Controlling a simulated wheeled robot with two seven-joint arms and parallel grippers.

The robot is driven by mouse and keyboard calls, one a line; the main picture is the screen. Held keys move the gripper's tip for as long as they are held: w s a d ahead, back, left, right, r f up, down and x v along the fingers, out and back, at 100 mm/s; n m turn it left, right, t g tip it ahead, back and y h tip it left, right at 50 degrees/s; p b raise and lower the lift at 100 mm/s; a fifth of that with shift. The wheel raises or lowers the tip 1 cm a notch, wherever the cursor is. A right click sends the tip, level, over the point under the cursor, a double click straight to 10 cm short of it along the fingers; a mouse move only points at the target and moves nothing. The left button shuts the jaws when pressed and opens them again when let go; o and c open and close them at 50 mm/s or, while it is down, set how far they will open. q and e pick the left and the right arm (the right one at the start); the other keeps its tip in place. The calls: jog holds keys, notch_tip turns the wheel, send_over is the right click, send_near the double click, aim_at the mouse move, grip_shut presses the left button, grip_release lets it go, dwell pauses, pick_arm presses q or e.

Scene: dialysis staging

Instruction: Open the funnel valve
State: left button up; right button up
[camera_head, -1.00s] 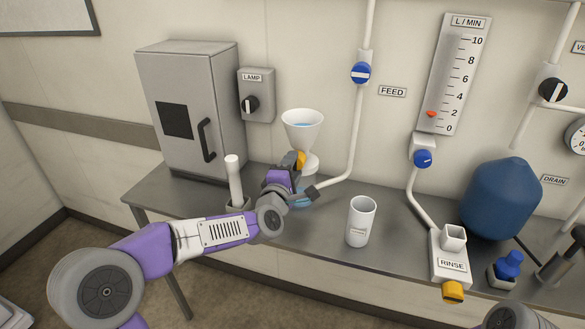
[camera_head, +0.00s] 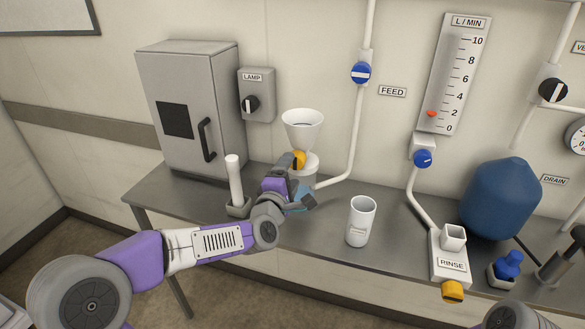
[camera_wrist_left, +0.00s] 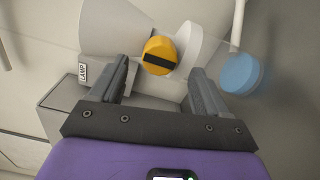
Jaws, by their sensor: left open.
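The white funnel (camera_head: 303,127) stands upright at the back of the bench, its cone looking empty. Its valve is a yellow knob (camera_head: 299,160) with a black bar, below the cone. In the left wrist view the knob (camera_wrist_left: 160,56) shows its bar roughly in line with the funnel's axis. A clear vessel with blue liquid (camera_wrist_left: 240,74) is below the funnel outlet; in the head view my gripper partly hides it. My left gripper (camera_head: 298,184) is open and empty in front of the valve, its fingers on either side and short of the knob. My right gripper is not seen.
A white post in a holder (camera_head: 235,182) stands close left of my left gripper, with a grey cabinet (camera_head: 190,110) behind. The feed pipe (camera_head: 354,140) runs behind. Bench front is clear between post and cup.

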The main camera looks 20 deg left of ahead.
pick_arm(q)
jog(key=s, duration=0.4)
jog(key=shift+s+a, duration=0.1)
jog(key=shift+s, duration=0.3)
